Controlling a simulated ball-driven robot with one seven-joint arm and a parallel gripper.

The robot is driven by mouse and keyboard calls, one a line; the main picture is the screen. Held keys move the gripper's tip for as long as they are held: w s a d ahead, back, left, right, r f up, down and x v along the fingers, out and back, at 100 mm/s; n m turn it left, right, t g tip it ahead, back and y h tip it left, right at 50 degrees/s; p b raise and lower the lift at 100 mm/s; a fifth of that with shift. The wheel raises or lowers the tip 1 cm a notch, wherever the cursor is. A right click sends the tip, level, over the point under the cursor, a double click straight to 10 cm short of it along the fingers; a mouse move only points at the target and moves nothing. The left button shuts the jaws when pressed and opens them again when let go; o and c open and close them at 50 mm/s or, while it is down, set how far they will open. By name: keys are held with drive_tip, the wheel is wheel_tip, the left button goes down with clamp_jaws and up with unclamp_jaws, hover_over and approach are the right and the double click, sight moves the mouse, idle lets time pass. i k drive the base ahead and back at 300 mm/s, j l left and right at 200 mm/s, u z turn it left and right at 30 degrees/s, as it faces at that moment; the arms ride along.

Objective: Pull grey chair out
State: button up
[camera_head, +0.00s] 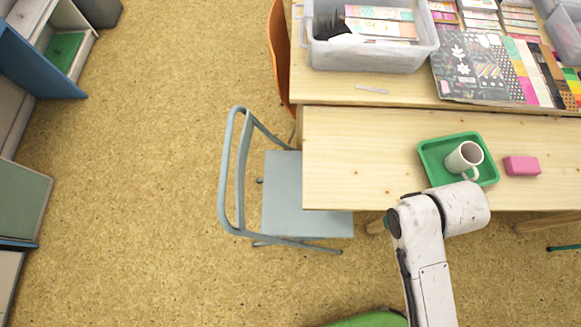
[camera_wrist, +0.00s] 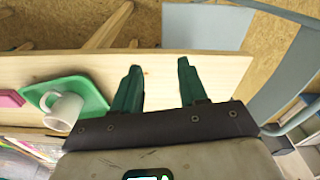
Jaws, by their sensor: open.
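The grey chair (camera_head: 300,195) stands at the left end of the wooden table (camera_head: 360,165) in the head view. Its tubular backrest (camera_head: 227,180) faces left, and its seat's right part reaches under the table's edge. In the wrist view, the chair seat (camera_wrist: 205,27) shows at the top, with the backrest frame (camera_wrist: 290,80) at the right. My gripper (camera_wrist: 160,72) is open and empty, its two green fingers apart over the tabletop. It does not touch the chair. In the head view my arm hides the fingers.
A green tray (camera_head: 427,157) with a white mug (camera_head: 462,158) lies on the table beside a pink block (camera_head: 521,166). An orange chair (camera_head: 279,55) stands behind the grey one. A clear bin (camera_head: 375,57) sits on the back table. The floor (camera_head: 150,180) left of the chair is clear.

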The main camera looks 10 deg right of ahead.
sight(282, 215)
drive_tip(key=k+j, duration=0.2)
drive_tip(key=k, duration=0.2)
drive_tip(key=k+j, duration=0.2)
drive_tip(key=k, duration=0.2)
drive_tip(key=i+j, duration=0.2)
drive_tip(key=j, duration=0.2)
drive_tip(key=i+j, duration=0.2)
drive_tip(key=j, duration=0.25)
drive_tip(key=i+j, duration=0.2)
drive_tip(key=j, duration=0.2)
drive_tip(key=i+j, duration=0.2)
drive_tip(key=j, duration=0.2)
drive_tip(key=i+j, duration=0.2)
drive_tip(key=j, duration=0.25)
drive_tip(key=i+j, duration=0.25)
drive_tip(key=j, duration=0.15)
drive_tip(key=i+j, duration=0.2)
drive_tip(key=j, duration=0.2)
drive_tip(key=i+j, duration=0.2)
drive_tip(key=j, duration=0.25)
drive_tip(key=l+z, duration=0.05)
